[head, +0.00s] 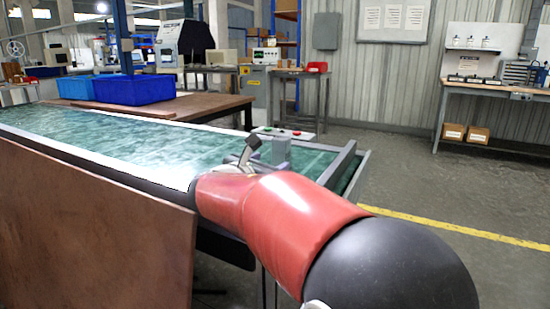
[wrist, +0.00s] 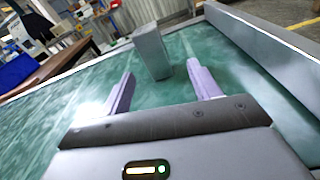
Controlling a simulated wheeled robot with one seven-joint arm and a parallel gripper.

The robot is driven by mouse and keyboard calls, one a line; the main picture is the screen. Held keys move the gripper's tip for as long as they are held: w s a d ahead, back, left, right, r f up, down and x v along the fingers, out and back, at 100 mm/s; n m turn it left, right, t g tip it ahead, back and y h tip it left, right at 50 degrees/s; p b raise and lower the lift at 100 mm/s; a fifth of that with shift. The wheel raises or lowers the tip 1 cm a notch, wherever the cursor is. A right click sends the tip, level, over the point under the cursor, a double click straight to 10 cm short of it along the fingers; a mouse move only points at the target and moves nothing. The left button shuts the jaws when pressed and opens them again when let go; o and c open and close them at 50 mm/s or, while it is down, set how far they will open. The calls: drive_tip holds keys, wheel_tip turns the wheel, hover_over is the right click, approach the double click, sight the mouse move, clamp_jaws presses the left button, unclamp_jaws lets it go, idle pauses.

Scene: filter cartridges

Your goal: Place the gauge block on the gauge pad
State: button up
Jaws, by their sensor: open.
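A grey upright block (wrist: 151,50), which looks like the gauge block, stands on the green belt-like surface (wrist: 65,105) in the wrist view. It is just ahead of my gripper (wrist: 160,76), roughly between the lines of the two pale purple fingers, nearer the left one. The fingers are apart with nothing held between them. In the head view a grey block (head: 279,148) stands near the end of the green surface, just beyond my red arm, which hides most of my gripper. I cannot make out a gauge pad in either view.
A grey rail (wrist: 270,50) runs along the right of the green surface. A brown panel (head: 85,235) stands at the near left. Blue bins (head: 133,90) sit on a wooden table behind. A button panel (head: 285,132) is beyond the block.

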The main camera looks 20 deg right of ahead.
sight(278, 152)
drive_tip(key=shift+w+d+n+t+h, duration=0.3)
drive_tip(key=shift+w+d+n+h, duration=0.15)
drive_tip(key=shift+w+n, duration=0.2)
drive_tip(key=shift+w+d, duration=0.25)
drive_tip(key=p+x, duration=0.1)
drive_tip(key=x, duration=0.6)
drive_tip(key=shift+w, duration=0.25)
drive_tip(key=shift+r, duration=0.1)
clamp_jaws()
